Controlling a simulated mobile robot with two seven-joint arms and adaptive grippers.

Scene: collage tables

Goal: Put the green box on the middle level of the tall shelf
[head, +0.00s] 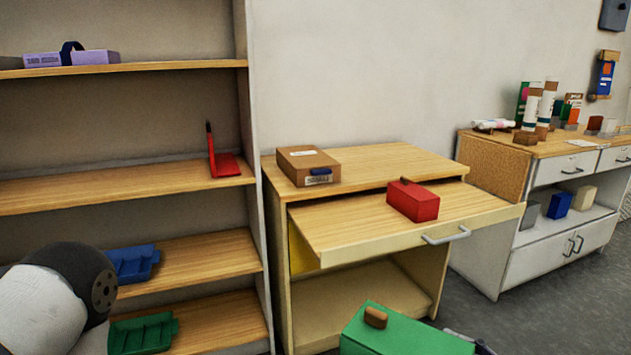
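The green box (402,335) with a brown knob on its lid is at the bottom edge, in front of the middle cabinet. Its lower part is cut off, so what supports it is hidden. A small dark part, seemingly of my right gripper (478,345), shows at the box's right end; its fingers and grip cannot be made out. The tall shelf (90,187) stands at the left with several boards. My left arm covers its lower left corner; the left gripper is out of view.
The shelf holds a purple box (85,58), red bookend (224,160), blue tray (133,262) and green tray (145,334). The red bookend's board is bare to its left. The middle cabinet's drawer (340,233) is pulled out, with a red box (413,201) on it.

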